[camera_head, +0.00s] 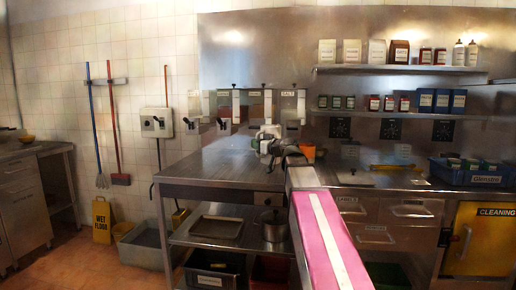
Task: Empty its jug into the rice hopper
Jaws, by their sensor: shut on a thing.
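My gripper (276,150) is at the end of my pink arm, over the back of the steel counter, and is small and dark in this view. It is shut on a pale thing, seemingly the white jug (268,132), partly hidden by the gripper. I cannot see its contents, and its tilt is unclear. Several hoppers hang in a row on the steel wall behind, among them one at the middle (256,100) and one at the right (290,100). The right label seems to read SALT; I cannot tell which is the rice hopper. The jug overlaps the hoppers' lower part in view.
The steel counter (210,168) is clear at left. An orange container (308,152) shows beside my gripper. A blue crate (468,174) stands at right, below shelves of jars. A tray (217,228) and pot (273,228) sit on the lower shelf. A yellow floor sign (102,220) stands left.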

